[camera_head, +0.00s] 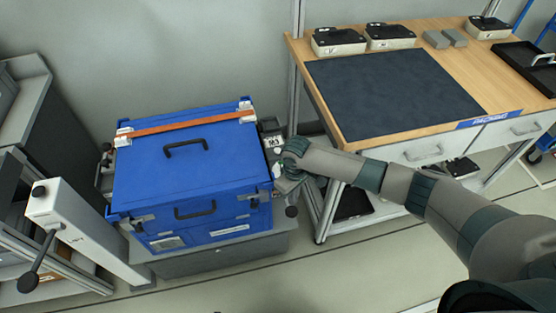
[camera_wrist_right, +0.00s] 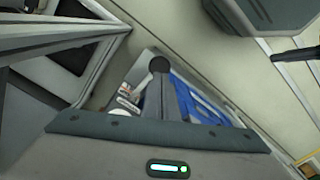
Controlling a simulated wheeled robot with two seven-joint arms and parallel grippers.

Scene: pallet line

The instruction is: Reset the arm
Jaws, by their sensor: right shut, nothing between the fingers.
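My right arm comes in from the right in the head view. Its gripper (camera_head: 287,168) is shut and empty, at the right side of the blue case (camera_head: 185,165), by a grey device with a white label (camera_head: 272,140). A black ball knob (camera_head: 291,211) shows just below the gripper. Whether the gripper touches the device or case cannot be told. My left gripper is not in view.
An orange strap (camera_head: 185,125) crosses the closed case, which rests on a grey base (camera_head: 215,258). A grey post with a black-knobbed lever (camera_head: 80,230) stands at the left. A wooden packing table (camera_head: 455,75) with a dark mat (camera_head: 390,90) stands at the right, beneath my forearm's far side.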

